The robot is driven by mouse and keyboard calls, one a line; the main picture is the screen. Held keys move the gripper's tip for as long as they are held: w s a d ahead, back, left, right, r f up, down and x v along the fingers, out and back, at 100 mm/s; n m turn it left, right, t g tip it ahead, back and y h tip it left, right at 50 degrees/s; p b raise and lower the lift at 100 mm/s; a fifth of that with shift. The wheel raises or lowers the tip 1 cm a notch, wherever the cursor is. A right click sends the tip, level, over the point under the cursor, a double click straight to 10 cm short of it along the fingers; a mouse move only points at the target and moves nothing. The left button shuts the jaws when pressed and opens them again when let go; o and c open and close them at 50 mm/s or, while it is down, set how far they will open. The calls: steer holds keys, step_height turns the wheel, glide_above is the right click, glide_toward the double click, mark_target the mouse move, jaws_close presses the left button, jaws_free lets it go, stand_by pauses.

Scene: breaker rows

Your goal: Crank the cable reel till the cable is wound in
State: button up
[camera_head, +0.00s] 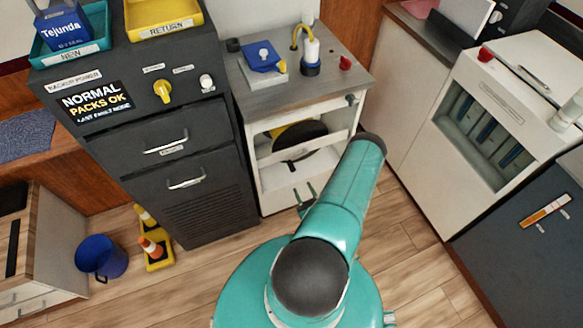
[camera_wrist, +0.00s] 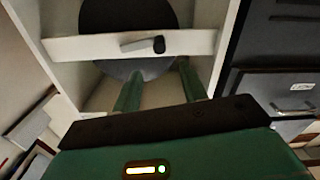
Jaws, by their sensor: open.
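The cable reel, a dark round disc (camera_head: 305,132), sits in the open front of a white cabinet (camera_head: 262,193), with something yellow (camera_head: 283,134) showing behind it. In the wrist view the disc (camera_wrist: 122,17) shows behind a white crossbar (camera_wrist: 75,47). A crank with a grey arm and black knob (camera_wrist: 159,44) lies in front of that bar. My gripper (camera_head: 306,197) is low in front of the cabinet, partly hidden by my arm. In the wrist view its two green fingers (camera_wrist: 160,71) are apart and empty, just short of the crank knob.
A dark drawer cabinet (camera_head: 205,215) stands close on the left. A white unit with a recessed bay (camera_head: 505,110) stands at the right. A blue bucket (camera_head: 101,258) and a yellow stand with cones (camera_head: 158,262) are on the floor at left. Floor is clear at lower right.

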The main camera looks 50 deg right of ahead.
mark_target(293, 171)
steer(key=x, duration=1.2)
jaws_close()
